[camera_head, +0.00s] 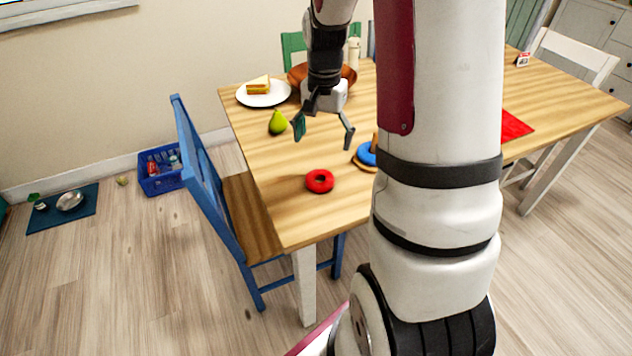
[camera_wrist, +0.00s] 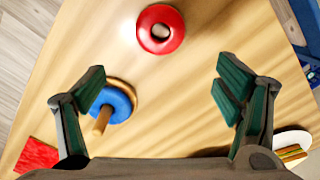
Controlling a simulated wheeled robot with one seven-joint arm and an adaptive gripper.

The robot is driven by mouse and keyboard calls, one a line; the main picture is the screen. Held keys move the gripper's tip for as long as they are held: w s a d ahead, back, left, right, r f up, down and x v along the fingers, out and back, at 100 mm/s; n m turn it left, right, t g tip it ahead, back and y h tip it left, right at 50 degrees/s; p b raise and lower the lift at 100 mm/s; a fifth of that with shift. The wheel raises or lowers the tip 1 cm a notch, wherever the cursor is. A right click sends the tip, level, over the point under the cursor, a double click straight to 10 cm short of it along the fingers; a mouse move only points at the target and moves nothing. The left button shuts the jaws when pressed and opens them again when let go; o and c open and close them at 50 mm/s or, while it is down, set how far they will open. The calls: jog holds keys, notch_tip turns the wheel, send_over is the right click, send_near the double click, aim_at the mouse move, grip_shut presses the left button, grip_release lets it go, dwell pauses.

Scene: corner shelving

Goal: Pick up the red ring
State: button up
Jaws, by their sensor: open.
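The red ring (camera_head: 320,181) lies flat on the wooden table near its front left edge. In the wrist view the red ring (camera_wrist: 160,29) is at the top middle, beyond the fingertips, with its hole facing up. My gripper (camera_head: 324,132) is open and empty above the table, farther back than the ring. In the wrist view its two green-padded fingers (camera_wrist: 163,88) are spread wide with bare wood between them, and neither touches the ring.
A blue ring (camera_wrist: 115,102) sits on a wooden peg base right of the red ring, partly behind my arm in the head view. A green pear (camera_head: 278,122) and a sandwich plate (camera_head: 243,97) stand to the left. A bowl (camera_head: 298,72) is behind. A blue chair (camera_head: 203,190) borders the left edge.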

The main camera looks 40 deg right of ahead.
send_over(321, 171)
jog(key=f, duration=0.3)
jog(key=s+f, duration=0.1)
jog(key=f, duration=0.1)
jog(key=shift+a+b, duration=0.2)
jog(key=shift+b, duration=0.1)
jog(key=shift+a+f+b, duration=0.15)
jog(key=shift+f+b, duration=0.05)
jog(key=shift+f, duration=1.2)
jog(key=shift+a+f+b, duration=0.1)
jog(key=shift+f+b, duration=0.1)
jog(key=shift+f, duration=1.15)
jog(key=c, duration=1.1)
